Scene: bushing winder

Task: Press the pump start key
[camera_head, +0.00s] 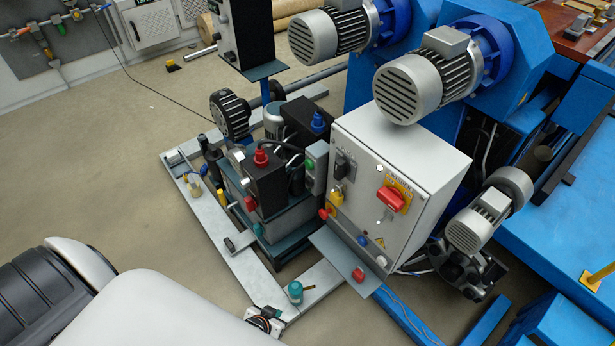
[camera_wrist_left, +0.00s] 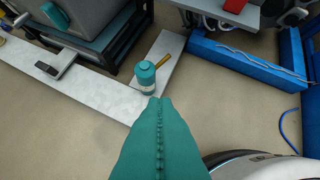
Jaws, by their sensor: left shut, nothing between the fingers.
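A grey pump unit (camera_head: 275,205) stands on a pale frame in the middle of the head view. A small grey key box (camera_head: 317,160) on its right side carries a green key (camera_head: 309,164); no label is readable, so I cannot tell whether this is the pump start key. My left gripper (camera_head: 267,318) is low in the head view, mostly hidden by my white arm, below and apart from the unit. In the left wrist view its teal fingers (camera_wrist_left: 160,101) are shut and empty, pointing toward a teal bottle (camera_wrist_left: 146,77). My right gripper is out of view.
The bottle (camera_head: 295,291) stands on the frame's near corner. A white control cabinet (camera_head: 400,170) with a red rotary switch (camera_head: 391,198) stands right of the unit. Open floor (camera_head: 130,190) lies left.

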